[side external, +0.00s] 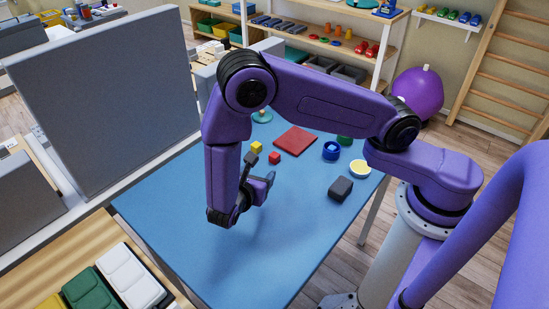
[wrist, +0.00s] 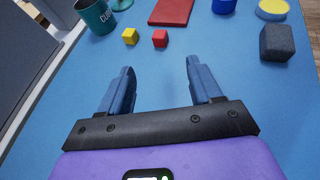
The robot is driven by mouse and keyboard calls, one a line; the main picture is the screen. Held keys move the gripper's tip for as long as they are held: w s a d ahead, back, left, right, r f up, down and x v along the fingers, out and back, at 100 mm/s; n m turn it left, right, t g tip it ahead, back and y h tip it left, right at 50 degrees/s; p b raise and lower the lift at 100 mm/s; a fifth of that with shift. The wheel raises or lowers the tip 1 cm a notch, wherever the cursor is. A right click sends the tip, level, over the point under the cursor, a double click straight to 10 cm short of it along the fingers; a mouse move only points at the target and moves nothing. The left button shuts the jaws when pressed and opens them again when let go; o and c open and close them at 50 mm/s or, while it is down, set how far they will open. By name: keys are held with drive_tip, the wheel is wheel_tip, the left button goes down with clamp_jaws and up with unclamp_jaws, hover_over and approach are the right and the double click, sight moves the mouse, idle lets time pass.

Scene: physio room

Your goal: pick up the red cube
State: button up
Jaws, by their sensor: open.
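The small red cube (side external: 274,158) lies on the blue table, beside a yellow cube (side external: 257,147). In the wrist view the red cube (wrist: 160,39) is beyond the fingertips, a little right of the yellow cube (wrist: 130,36). My gripper (side external: 262,172) is above the table, close to the red cube in the side view. In the wrist view my gripper (wrist: 159,75) has its two fingers apart with only bare blue table between them. The red cube is apart from the fingers.
A flat red square (wrist: 171,11) lies behind the cubes. A dark teal cup (wrist: 95,14) stands at the far left. A dark grey block (wrist: 277,43), a blue round piece (side external: 331,151) and a pale yellow disc (side external: 360,167) are to the right. The table's front (side external: 240,265) is clear.

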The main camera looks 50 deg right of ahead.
sight(274, 156)
drive_tip(key=shift+w+d+f+n, duration=0.1)
drive_tip(key=shift+w+f+n, duration=0.2)
drive_tip(key=shift+f, duration=0.15)
drive_tip(key=x, duration=1.2)
drive_tip(key=shift+r, duration=0.1)
drive_tip(key=shift+s+x, duration=0.2)
drive_tip(key=shift+x, duration=2.35)
drive_tip(key=c, duration=1)
